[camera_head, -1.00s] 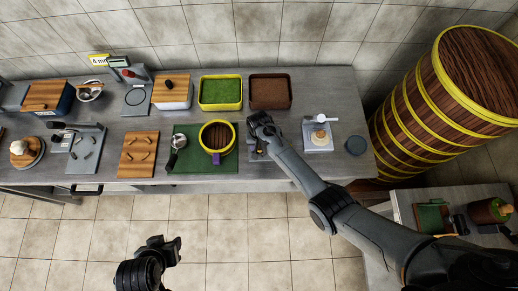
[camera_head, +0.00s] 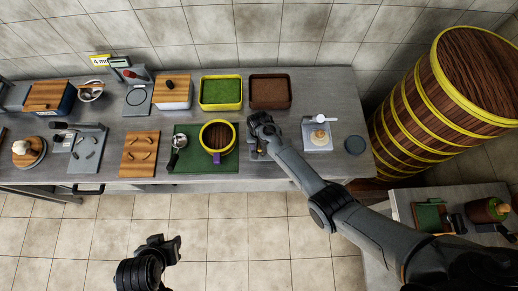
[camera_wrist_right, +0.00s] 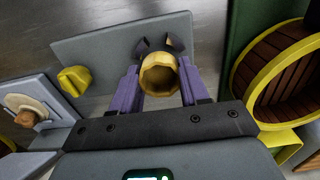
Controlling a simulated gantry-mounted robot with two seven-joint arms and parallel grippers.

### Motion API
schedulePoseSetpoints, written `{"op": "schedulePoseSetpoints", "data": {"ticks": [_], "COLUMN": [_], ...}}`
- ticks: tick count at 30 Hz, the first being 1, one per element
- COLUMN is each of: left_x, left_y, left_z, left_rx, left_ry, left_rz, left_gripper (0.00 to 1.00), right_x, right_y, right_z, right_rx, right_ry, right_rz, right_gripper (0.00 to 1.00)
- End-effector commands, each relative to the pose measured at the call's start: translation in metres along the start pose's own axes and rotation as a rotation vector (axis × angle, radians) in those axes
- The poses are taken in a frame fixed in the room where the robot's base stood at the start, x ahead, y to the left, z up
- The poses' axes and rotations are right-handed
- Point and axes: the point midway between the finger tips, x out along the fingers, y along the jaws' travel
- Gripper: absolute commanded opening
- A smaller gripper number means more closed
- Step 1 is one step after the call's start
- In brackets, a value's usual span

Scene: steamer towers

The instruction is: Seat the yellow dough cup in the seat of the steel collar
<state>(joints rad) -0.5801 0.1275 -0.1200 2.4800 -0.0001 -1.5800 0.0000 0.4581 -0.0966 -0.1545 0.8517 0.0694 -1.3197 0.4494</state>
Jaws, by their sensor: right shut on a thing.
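In the right wrist view, my right gripper (camera_wrist_right: 158,88) has its two purple fingers on either side of a round, hollow, dull-yellow cup (camera_wrist_right: 160,75) and is shut on it. The cup's open mouth faces the camera. Beneath is a grey plate (camera_wrist_right: 105,48) with two dark pointed pieces (camera_wrist_right: 158,44) just beyond the cup. A yellow block (camera_wrist_right: 75,80) is left of the cup, apart from it. I cannot pick out the steel collar for certain. In the head view my right gripper (camera_head: 259,128) hides most of this spot. My left gripper (camera_head: 165,250) is over the floor, its jaws unclear.
A yellow-rimmed wooden tub (camera_head: 231,125) stands on a green mat (camera_head: 190,165) left of my right gripper. A green tray (camera_head: 220,92) and a brown tray (camera_head: 270,91) lie behind. A pale stand (camera_head: 311,144) and a dark disc (camera_head: 355,145) are to the right.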

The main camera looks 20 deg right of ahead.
Motion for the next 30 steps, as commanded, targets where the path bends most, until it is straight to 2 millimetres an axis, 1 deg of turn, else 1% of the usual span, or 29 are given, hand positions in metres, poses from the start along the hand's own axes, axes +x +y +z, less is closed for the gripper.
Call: {"op": "schedulePoseSetpoints", "data": {"ticks": [16, 30], "left_x": [-0.0002, 0.0036], "left_y": [0.002, 0.0028], "left_z": [-0.0006, 0.0004], "left_rx": [-0.008, -0.011], "left_ry": [0.001, 0.002], "left_rz": [0.007, 0.008], "left_gripper": [0.43, 0.43], "right_x": [0.0001, 0.005], "right_y": [-0.0001, -0.0002], "right_z": [-0.0002, -0.0004], "right_rx": [0.0, 0.0], "right_ry": [0.001, 0.001], "right_rz": [-0.001, -0.001], "right_gripper": [0.06, 0.06]}}
